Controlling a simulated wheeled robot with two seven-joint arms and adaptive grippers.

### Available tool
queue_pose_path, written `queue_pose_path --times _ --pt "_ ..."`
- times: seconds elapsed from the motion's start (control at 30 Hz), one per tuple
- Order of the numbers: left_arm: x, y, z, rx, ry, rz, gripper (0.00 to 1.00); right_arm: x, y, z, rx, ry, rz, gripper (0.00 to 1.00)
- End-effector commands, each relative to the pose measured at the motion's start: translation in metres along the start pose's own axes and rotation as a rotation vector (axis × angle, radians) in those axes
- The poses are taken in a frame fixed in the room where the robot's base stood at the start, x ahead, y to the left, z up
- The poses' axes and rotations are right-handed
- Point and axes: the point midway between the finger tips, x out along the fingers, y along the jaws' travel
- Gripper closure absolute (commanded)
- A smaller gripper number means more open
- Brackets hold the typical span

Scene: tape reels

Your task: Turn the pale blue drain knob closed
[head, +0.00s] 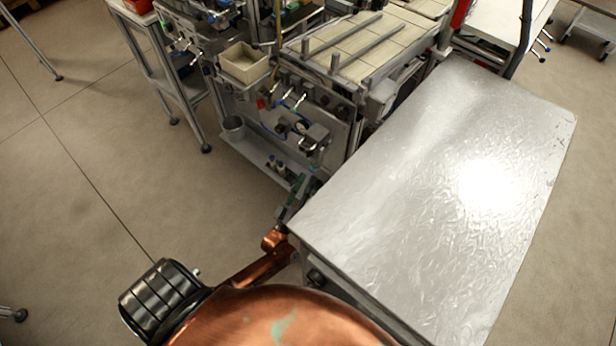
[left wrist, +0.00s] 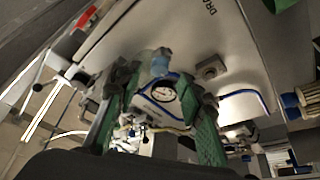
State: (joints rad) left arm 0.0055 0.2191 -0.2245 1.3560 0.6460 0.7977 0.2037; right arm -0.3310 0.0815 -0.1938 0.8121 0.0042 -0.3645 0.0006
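The pale blue drain knob (left wrist: 160,62) shows in the left wrist view, on a pale panel with partly visible lettering that starts "DRA". I cannot make it out in the head view. My left gripper (head: 295,200) is low beside the near left corner of the metal table in the head view. In the left wrist view its two green-padded fingers (left wrist: 155,85) are spread apart, with the knob showing between and just beyond their tips. I cannot tell whether either finger touches the knob. My right gripper is not in view.
A round white gauge (left wrist: 162,91) shows between the fingers, and a red-ended lever (left wrist: 84,19) is at upper left. The shiny metal table (head: 430,190) stands close to the left gripper. A machine frame with fittings (head: 300,130) is behind it.

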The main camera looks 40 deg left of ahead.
Motion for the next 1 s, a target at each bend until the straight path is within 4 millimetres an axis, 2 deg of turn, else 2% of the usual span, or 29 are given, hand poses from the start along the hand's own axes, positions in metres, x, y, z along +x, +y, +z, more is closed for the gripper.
queue_pose_path --times 0.03,0.2,0.43,0.6,1.0 --pt "-0.013 -0.001 0.001 0.000 -0.003 -0.003 0.65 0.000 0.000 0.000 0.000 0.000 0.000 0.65" --pt "-0.049 0.000 0.001 -0.001 -0.003 -0.002 0.65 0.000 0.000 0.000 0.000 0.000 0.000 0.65" --pt "-0.086 0.000 0.001 0.001 -0.002 -0.001 0.65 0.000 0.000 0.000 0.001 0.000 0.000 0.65" --pt "-0.097 0.000 0.000 -0.001 0.000 0.000 0.65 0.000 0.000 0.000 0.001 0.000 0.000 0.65" --pt "-0.098 0.000 0.000 -0.001 0.000 0.000 0.65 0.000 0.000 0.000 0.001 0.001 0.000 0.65"
